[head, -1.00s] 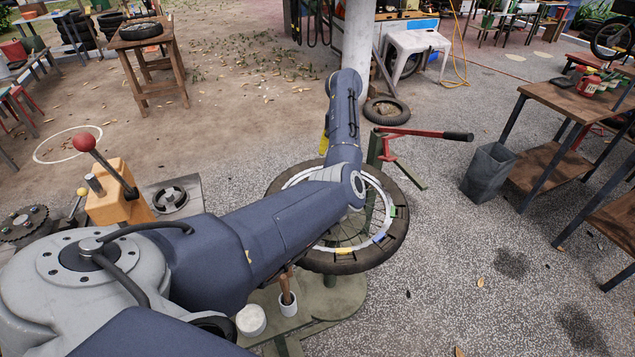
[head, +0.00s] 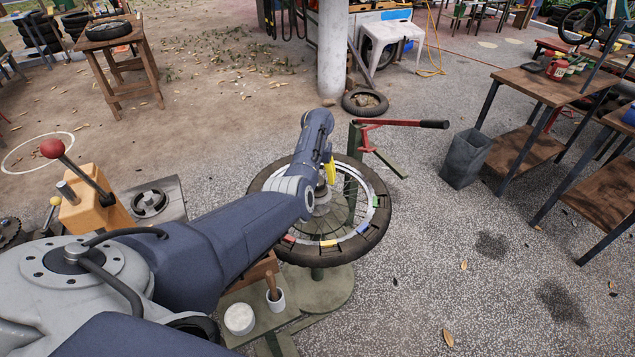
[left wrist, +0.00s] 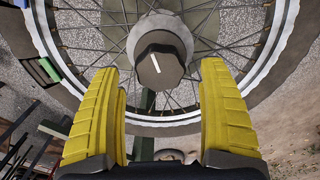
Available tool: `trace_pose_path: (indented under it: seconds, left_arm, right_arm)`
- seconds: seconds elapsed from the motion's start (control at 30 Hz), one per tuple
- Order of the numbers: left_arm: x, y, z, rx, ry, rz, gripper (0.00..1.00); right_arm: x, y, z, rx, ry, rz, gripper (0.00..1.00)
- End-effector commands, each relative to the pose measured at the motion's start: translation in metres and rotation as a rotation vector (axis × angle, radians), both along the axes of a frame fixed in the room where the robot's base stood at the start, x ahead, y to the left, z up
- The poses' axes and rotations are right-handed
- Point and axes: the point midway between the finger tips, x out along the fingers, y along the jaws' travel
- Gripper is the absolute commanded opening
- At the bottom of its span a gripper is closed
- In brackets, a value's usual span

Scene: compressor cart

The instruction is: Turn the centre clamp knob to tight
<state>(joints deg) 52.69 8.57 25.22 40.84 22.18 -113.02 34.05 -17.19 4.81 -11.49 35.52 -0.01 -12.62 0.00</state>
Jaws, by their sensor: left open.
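The centre clamp knob (left wrist: 160,62) is a dark, many-sided cap with a white line on its face, on a round grey hub at the wheel's middle. The line is tilted slightly from upright. The wheel (head: 378,226) lies flat on a green stand, with a black tyre and coloured marks on its pale rim. My left gripper (left wrist: 158,82) has two yellow fingers spread wide, one to each side below the knob, with nothing between them. In the head view the left gripper (head: 328,172) is by the wheel's centre, and the knob is hard to make out. My right gripper is out of view.
A red lever with a black grip (head: 405,124) stands behind the wheel. A white cup with a brush (head: 275,301) and a white tub (head: 239,319) sit in front. A grey bin (head: 465,158) and wooden tables stand right. The floor between is clear.

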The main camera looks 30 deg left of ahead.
Motion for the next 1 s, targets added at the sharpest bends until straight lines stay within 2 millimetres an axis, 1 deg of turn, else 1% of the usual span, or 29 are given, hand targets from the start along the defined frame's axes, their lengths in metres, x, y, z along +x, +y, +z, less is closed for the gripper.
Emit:
trace_pose_path:
  seconds: [0.1, 0.3, 0.73, 1.0]
  left_arm:
    - [0.000, 0.001, -0.011, 0.001, 0.001, 0.000, 0.77]
    - [0.000, 0.000, -0.022, 0.000, 0.000, 0.001, 0.77]
    - [0.000, 0.000, -0.025, 0.000, -0.001, 0.000, 0.76]
    - [0.000, 0.000, -0.025, 0.000, -0.001, 0.000, 0.45]
  right_arm:
    - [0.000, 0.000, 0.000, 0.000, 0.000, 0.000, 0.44]
    - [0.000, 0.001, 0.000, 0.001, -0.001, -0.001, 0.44]
    - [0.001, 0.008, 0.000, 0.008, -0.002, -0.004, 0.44]
    - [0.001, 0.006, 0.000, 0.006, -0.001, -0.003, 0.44]
